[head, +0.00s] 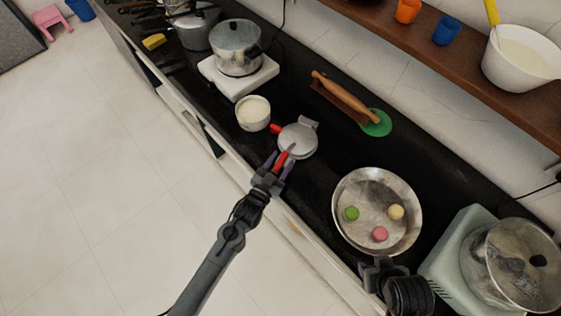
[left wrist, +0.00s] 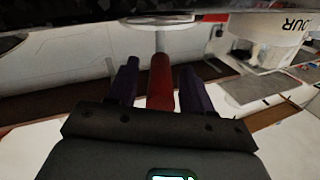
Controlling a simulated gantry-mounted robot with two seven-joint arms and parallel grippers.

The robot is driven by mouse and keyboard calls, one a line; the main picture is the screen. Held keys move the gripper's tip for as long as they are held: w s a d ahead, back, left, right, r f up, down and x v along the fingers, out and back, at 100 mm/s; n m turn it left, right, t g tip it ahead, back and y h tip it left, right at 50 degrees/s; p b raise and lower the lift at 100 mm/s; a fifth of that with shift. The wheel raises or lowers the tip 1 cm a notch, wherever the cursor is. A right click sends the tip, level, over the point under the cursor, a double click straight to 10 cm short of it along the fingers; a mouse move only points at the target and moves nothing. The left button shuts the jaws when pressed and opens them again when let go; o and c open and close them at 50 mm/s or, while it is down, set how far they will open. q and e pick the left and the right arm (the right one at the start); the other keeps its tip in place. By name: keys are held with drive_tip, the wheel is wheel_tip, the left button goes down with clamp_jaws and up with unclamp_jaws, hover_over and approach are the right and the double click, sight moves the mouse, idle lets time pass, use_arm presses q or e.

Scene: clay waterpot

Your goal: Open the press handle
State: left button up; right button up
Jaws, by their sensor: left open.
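The silver round press (head: 297,142) lies on the black counter, with two red handles toward the front left. My left gripper (head: 276,163) is at the nearer red press handle (head: 283,160). Its jaws are open, with one finger on each side of the handle. In the left wrist view, the red handle (left wrist: 161,82) stands between the two dark fingers of my left gripper (left wrist: 160,80), with gaps on both sides. The second red handle (head: 276,128) points left, clear of the gripper. My right gripper (head: 381,268) shows by the steel pan; its fingers are not clear.
A white bowl (head: 253,112) stands close left of the press. A steel pan (head: 345,225) with coloured dough balls lies to the right. A rolling pin (head: 345,97) and a green disc (head: 376,123) lie behind. A pot (head: 238,50) stands on a white stove. The counter's front edge is near.

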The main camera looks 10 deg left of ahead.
use_arm(q)
drive_tip(key=shift+w, duration=0.15)
clamp_jaws()
idle(0.4)
